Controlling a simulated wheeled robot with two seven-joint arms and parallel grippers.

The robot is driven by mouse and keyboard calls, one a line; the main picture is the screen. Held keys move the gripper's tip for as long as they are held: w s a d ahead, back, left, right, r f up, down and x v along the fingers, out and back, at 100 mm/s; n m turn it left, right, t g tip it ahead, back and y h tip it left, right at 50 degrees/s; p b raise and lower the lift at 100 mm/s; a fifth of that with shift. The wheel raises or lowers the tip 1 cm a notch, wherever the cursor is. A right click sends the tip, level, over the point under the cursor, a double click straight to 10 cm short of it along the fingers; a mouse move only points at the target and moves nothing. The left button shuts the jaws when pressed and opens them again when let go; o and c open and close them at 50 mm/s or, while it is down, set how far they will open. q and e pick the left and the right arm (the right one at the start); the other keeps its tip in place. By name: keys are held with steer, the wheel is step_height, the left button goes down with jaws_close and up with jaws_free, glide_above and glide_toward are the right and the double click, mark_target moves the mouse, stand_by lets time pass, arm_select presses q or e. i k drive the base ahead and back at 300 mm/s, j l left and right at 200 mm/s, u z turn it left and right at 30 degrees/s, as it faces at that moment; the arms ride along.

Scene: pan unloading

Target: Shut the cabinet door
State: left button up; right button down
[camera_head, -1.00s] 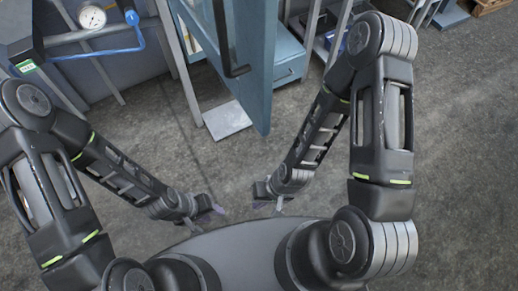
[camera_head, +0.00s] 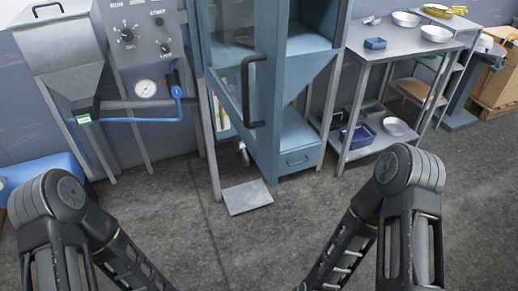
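The blue-grey cabinet (camera_head: 310,65) stands in the upper middle of the head view. Its door (camera_head: 231,95), with a glass panel and a black bar handle (camera_head: 245,92), stands open and juts out towards me. To the right of the door, the cabinet's open inside and shelves show. Neither gripper shows.
A control panel with a gauge (camera_head: 146,89) and a blue pipe stand left of the cabinet. A metal table (camera_head: 385,45) with bowls stands at the right. A grey plate (camera_head: 247,197) lies low below the door. The floor before me is clear.

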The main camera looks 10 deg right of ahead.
mark_target(261, 138)
steer(key=z, duration=1.65)
steer(key=j+z, duration=0.2)
steer(key=k+j, duration=0.1)
steer(key=j, duration=0.5)
steer(key=k+j, duration=0.1)
steer(key=j, duration=0.45)
steer(key=k+j, duration=0.1)
steer(key=j, duration=0.5)
steer(key=k+j, duration=0.1)
steer(key=j, duration=0.5)
steer(key=k+j, duration=0.1)
steer(key=j, duration=0.45)
steer(key=k+j, duration=0.1)
steer(key=j, duration=0.5)
steer(key=k+j, duration=0.1)
steer(key=j, duration=0.5)
